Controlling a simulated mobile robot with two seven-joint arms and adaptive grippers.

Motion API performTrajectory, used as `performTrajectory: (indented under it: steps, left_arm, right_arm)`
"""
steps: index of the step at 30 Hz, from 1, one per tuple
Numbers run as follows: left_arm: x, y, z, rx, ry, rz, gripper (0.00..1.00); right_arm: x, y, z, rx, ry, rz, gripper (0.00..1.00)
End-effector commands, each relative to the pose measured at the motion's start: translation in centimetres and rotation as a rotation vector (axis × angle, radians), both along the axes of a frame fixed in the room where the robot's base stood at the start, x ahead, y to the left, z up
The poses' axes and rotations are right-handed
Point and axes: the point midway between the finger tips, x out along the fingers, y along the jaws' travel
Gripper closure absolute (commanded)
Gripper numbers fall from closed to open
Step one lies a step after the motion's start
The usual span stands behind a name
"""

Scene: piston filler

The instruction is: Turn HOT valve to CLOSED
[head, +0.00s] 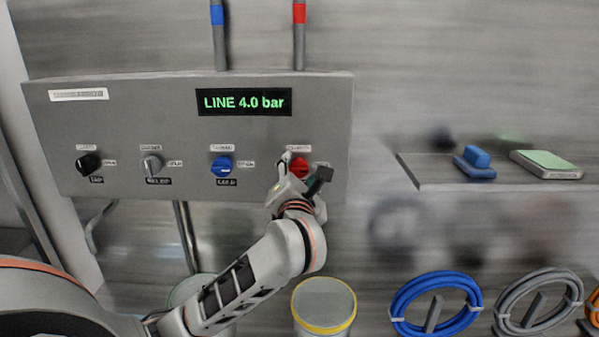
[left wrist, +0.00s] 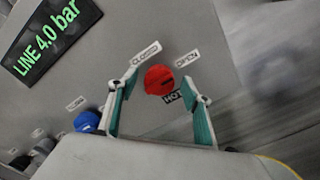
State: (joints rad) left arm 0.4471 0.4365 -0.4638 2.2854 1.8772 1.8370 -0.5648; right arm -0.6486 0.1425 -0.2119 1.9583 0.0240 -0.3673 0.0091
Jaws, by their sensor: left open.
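The red HOT valve knob (head: 299,168) is at the right end of the row on the grey panel. It shows in full in the left wrist view (left wrist: 159,80), with a CLOSED label (left wrist: 145,53), an OPEN label (left wrist: 187,59) and a partly covered HOT label (left wrist: 173,97) around it. I cannot tell which way the knob points. My left gripper (head: 304,174) is open in front of the knob. In the left wrist view its teal-padded fingers (left wrist: 161,88) stand either side of the knob, apart from it. My right gripper is not in view.
The panel (head: 320,110) also carries a blue knob (head: 221,166), a grey knob (head: 152,165), a black knob (head: 88,163) and a display (head: 244,102) reading LINE 4.0 bar. A shelf (head: 440,186) is at the right. Blue (head: 398,307) and grey (head: 503,310) hoses hang below.

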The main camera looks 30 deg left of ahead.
Motion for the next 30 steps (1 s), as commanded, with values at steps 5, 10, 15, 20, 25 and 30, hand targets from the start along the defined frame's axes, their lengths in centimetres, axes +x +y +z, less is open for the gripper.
performTrajectory:
  steps: [5, 10, 15, 20, 25, 30]
  left_arm:
    - [0.54, 0.39, 0.01, 0.000, -0.001, 0.001, 0.51]
    - [0.53, 0.38, 0.01, 0.000, -0.001, 0.001, 0.51]
    - [0.52, 0.38, 0.02, 0.000, -0.001, 0.001, 0.90]
    - [0.51, 0.37, 0.02, 0.000, -0.001, 0.001, 0.90]
    - [0.51, 0.35, -0.02, -0.018, -0.012, 0.001, 0.90]
    - [0.51, 0.34, -0.09, -0.079, -0.047, 0.001, 0.90]
  right_arm:
    - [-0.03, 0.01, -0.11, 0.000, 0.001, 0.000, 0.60]
    - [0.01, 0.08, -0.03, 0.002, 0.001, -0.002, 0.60]
    - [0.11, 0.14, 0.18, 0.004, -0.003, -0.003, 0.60]
    - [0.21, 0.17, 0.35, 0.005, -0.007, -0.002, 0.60]
    - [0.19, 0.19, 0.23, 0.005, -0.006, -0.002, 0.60]
    - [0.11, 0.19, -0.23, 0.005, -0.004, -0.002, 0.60]
